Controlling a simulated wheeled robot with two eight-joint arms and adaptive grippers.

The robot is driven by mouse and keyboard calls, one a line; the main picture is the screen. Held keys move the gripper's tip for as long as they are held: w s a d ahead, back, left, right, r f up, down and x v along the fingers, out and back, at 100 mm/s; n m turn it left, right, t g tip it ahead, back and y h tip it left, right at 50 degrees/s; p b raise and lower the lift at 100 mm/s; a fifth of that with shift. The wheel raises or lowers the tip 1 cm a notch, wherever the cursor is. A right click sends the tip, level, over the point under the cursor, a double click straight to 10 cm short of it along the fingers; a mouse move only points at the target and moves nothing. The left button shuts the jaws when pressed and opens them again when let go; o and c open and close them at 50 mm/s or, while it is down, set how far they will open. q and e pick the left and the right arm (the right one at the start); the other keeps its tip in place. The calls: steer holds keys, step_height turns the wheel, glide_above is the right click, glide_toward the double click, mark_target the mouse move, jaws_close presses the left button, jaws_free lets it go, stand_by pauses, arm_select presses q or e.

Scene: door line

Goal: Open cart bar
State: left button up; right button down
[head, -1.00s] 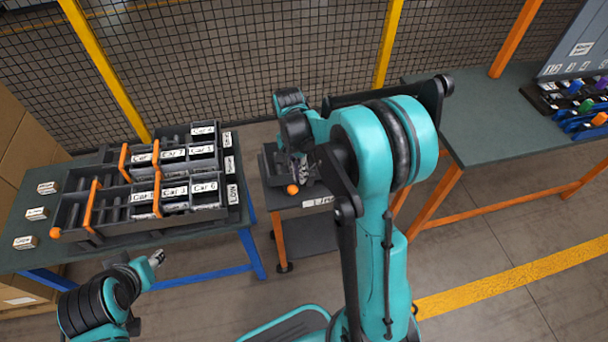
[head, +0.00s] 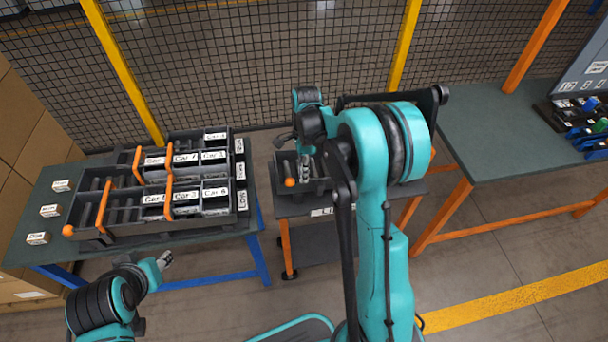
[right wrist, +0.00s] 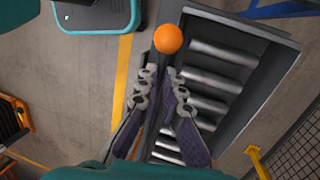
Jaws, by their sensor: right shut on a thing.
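The cart (head: 281,209) stands between the two tables, with a dark roller tray on top. The knob also shows at the top of the right wrist view (right wrist: 168,39), beside the tray's metal rollers (right wrist: 215,80). My right gripper (head: 304,170) reaches over the cart from above and is shut on the bar behind the knob. In the right wrist view its fingers (right wrist: 158,80) cover most of the bar. My left gripper (head: 165,260) hangs empty in front of the left table; its finger opening is too small to judge.
The left table (head: 50,235) bears labelled racks (head: 130,222) with orange bars and several small labelled blocks (head: 50,210). The right table (head: 510,130) is mostly bare, with coloured items at its far right. A mesh fence (head: 250,70) closes the back. Open floor lies in front.

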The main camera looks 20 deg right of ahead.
stand_by(0.5)
steer(key=c, duration=1.6)
jaws_free()
steer(key=shift+w, duration=0.1)
steer(key=shift+c, duration=0.2)
steer(key=v, duration=1.2)
steer(key=shift+d, duration=0.15)
